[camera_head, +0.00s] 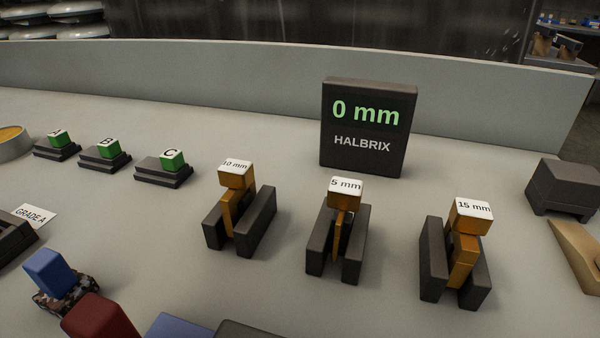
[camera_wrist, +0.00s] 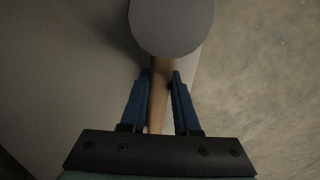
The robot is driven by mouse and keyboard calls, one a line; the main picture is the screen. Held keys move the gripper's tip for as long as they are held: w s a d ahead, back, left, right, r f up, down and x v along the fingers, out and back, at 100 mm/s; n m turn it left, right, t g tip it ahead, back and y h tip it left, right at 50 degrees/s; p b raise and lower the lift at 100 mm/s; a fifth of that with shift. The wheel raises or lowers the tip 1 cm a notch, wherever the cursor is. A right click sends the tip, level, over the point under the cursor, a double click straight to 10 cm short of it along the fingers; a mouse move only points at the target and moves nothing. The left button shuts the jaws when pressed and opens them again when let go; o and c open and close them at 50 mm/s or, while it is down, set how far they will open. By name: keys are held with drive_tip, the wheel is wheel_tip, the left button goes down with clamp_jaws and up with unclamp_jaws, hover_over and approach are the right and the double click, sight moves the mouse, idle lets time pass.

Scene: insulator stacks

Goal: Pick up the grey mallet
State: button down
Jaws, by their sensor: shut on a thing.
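The grey mallet shows in the wrist view, with a rounded grey head (camera_wrist: 172,24) at the top and a tan wooden handle (camera_wrist: 157,92) running down from it. My gripper (camera_wrist: 161,80) has its two blue fingers on either side of the handle, just below the head, and is shut on it. The lower end of the handle is hidden behind the gripper body. Neither the mallet nor my gripper can be made out in the head view.
In the head view, a display reading 0 mm (camera_head: 366,128) stands at the back of the pale table (camera_head: 150,228). Orange gauges marked 10 mm (camera_head: 237,182), 5 mm (camera_head: 344,200) and 15 mm (camera_head: 468,235) stand in dark holders. Green-sided blocks (camera_head: 110,149) stand at left. The table edge and floor show in the wrist view.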

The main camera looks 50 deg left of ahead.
drive_tip(key=shift+r, duration=0.15)
wheel_tip(320, 180, up, 10)
drive_tip(key=p, duration=0.6)
drive_tip(key=c, duration=1.2)
unclamp_jaws()
clamp_jaws()
drive_tip(key=shift+d, duration=0.1)
